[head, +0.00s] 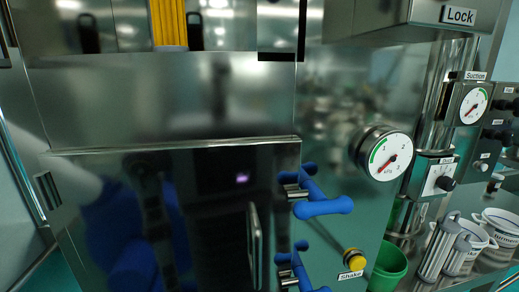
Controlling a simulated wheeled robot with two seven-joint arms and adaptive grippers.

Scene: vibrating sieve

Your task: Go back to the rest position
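Neither of my grippers shows directly in the head view, so I cannot see whether they are open or shut. A blurred white and blue shape on the glossy dark door looks like a reflection. The sieve machine's metal cabinet fills the view. Its dark door (215,195) appears closed, with a metal bar handle (255,245). Two blue latch handles, one upper (322,206) and one lower (303,270), sit along the door's right edge. A yellow knob (353,259) above a "Shake" label is on the panel to their right.
A round gauge (388,156) juts from the panel. A "Lock" box (425,22) overhangs at upper right, with a "Suction" gauge (474,105) below it. A green bucket (387,266), a metal cylinder (439,248) and labelled white containers (497,228) crowd the lower right.

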